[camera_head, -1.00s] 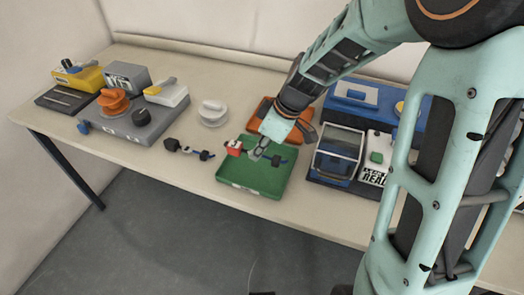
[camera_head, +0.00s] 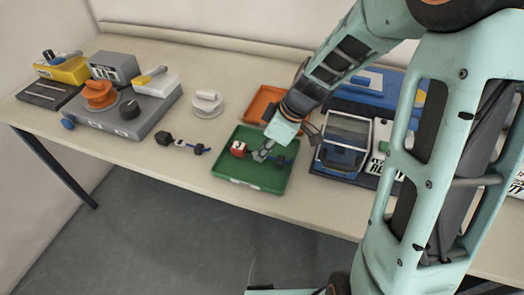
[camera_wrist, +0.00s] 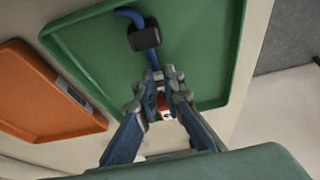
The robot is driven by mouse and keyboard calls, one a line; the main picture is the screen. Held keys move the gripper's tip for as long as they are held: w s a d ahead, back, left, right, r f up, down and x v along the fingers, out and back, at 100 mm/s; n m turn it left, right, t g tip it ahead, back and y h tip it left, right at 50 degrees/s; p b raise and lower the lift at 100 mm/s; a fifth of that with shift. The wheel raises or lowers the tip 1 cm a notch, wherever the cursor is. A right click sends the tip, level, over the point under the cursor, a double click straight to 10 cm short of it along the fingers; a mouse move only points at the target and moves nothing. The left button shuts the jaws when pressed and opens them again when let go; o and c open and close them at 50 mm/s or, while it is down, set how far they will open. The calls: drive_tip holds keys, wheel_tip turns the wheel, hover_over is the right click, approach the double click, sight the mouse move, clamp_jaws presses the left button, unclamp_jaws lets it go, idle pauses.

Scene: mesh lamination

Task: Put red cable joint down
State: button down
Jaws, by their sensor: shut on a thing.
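The red cable joint has a red block (camera_head: 238,149) at its left end in the head view. A blue cable and a black block (camera_head: 281,161) are at its right end. It is at the green tray (camera_head: 247,183), low over or on its floor; I cannot tell if it touches. My gripper (camera_head: 262,155) is shut on the middle of the joint. In the wrist view, the fingers of my gripper (camera_wrist: 159,88) close around it, with a bit of red between them. The black block (camera_wrist: 144,36) and blue cable lie beyond, over the green tray (camera_wrist: 240,40).
An orange tray (camera_head: 262,98) lies behind the green tray. A blue machine with a clear cover (camera_head: 345,140) stands close on the right. Another cable joint (camera_head: 182,144) lies on the bare table to the left. A white spool (camera_head: 207,103) stands behind it.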

drive_tip(key=shift+f, duration=0.2)
drive_tip(key=c, duration=2)
unclamp_jaws()
drive_tip(key=shift+r, duration=0.1)
drive_tip(key=shift+c, duration=0.2)
drive_tip(key=shift+r, duration=0.1)
drive_tip(key=shift+r, duration=0.3)
drive_tip(key=p+v, duration=0.1)
drive_tip(key=v, duration=1)
drive_tip(key=shift+d+r+p, duration=0.2)
drive_tip(key=shift+p, duration=0.1)
